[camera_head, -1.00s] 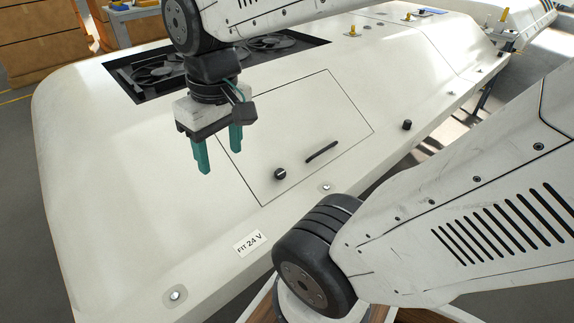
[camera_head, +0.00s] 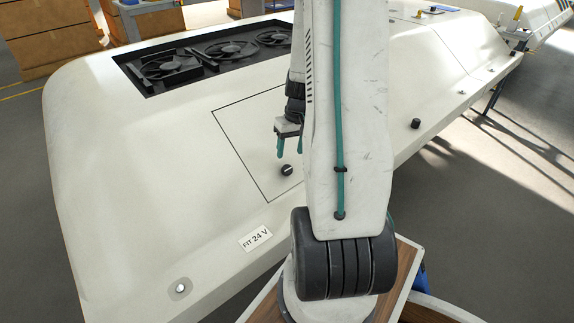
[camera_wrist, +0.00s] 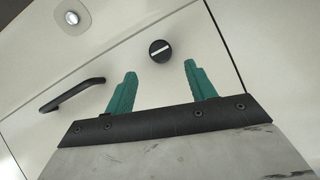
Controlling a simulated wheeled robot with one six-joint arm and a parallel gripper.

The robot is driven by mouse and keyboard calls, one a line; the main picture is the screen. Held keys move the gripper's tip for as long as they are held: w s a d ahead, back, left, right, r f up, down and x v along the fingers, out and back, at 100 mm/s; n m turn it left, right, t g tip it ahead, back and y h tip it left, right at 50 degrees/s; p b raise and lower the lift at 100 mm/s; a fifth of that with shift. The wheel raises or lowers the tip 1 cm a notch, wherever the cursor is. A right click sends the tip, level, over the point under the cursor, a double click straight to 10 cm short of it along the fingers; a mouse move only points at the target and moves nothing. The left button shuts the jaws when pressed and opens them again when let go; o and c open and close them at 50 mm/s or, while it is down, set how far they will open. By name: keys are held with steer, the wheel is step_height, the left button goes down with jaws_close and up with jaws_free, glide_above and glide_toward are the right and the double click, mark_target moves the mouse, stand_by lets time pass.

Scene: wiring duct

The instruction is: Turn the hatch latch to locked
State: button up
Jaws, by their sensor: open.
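The hatch latch is a round black knob with a pale bar across it. In the head view the latch (camera_head: 287,170) sits near the front corner of the hatch panel (camera_head: 250,135), which is outlined on the white housing. In the wrist view the latch (camera_wrist: 160,50) lies ahead of the two teal fingers, roughly between their lines. My gripper (camera_head: 289,146) is open and empty, just above and behind the latch in the head view; it also shows in the wrist view (camera_wrist: 157,85). It appears apart from the latch. My arm hides the hatch's right part in the head view.
A black handle (camera_wrist: 72,95) stands out from the hatch, left of the latch in the wrist view. Fans (camera_head: 232,50) sit in a recess behind the hatch. A round fitting (camera_wrist: 72,17) and a black knob (camera_head: 415,123) also stand on the housing.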

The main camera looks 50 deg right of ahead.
mark_target(287, 167)
steer(key=f, duration=0.4)
steer(key=a+f, duration=0.1)
steer(key=f, duration=0.1)
steer(key=shift+w+f, duration=0.25)
steer(key=shift+f, duration=0.15)
steer(key=c, duration=1)
